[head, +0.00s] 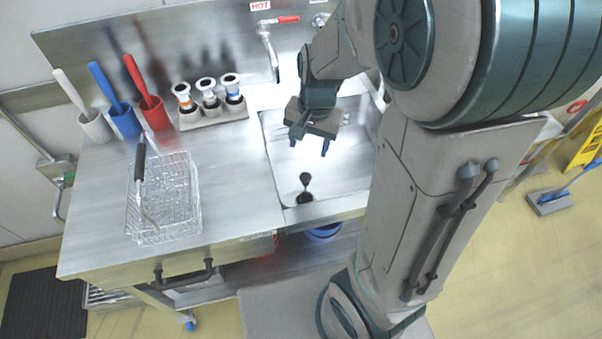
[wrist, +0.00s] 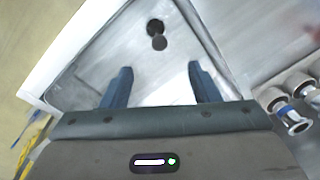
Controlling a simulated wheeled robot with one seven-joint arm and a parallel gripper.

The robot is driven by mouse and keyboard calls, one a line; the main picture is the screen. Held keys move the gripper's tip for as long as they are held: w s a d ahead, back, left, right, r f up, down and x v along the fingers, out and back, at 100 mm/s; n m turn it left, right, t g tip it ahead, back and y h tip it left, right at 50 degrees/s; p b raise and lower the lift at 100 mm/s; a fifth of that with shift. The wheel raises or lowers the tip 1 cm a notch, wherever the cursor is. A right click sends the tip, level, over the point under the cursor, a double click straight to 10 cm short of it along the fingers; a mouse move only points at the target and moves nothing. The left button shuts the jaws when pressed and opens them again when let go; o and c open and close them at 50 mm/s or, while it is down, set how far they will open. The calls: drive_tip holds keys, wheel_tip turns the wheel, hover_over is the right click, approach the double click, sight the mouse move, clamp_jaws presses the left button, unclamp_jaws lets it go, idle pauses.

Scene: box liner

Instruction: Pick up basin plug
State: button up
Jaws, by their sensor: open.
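The basin plug (head: 305,178) looks like a small dark disc on the floor of the steel sink basin (head: 345,170), close to the front edge. It also shows in the wrist view (wrist: 159,42). A second dark round spot, which looks like the drain (head: 304,197), lies just in front of it and shows in the wrist view (wrist: 154,26). The two are so close that I cannot tell whether they touch. My gripper (head: 309,145) is open and empty over the basin, behind the plug. In the wrist view its blue fingers (wrist: 160,70) point towards the plug, apart from it.
A tap with a red lever (head: 288,19) stands behind the basin. A rack of several jars (head: 210,100), three cups with brushes (head: 125,121) and a wire basket (head: 172,200) stand on the counter to the left. The basin floor around the plug is clear.

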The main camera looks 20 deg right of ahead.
drive_tip(key=m, duration=0.2)
hover_over(306, 175)
wheel_tip(306, 175, down, 6)
drive_tip(key=shift+g+h, duration=0.4)
drive_tip(key=f, duration=0.8)
drive_tip(key=shift+d+b, duration=0.2)
drive_tip(key=shift+b, duration=0.1)
drive_tip(key=shift+a+f, duration=0.15)
drive_tip(key=shift+f, duration=1.25)
drive_tip(key=shift+a+f, duration=0.15)
drive_tip(key=shift+f, duration=1.2)
clamp_jaws()
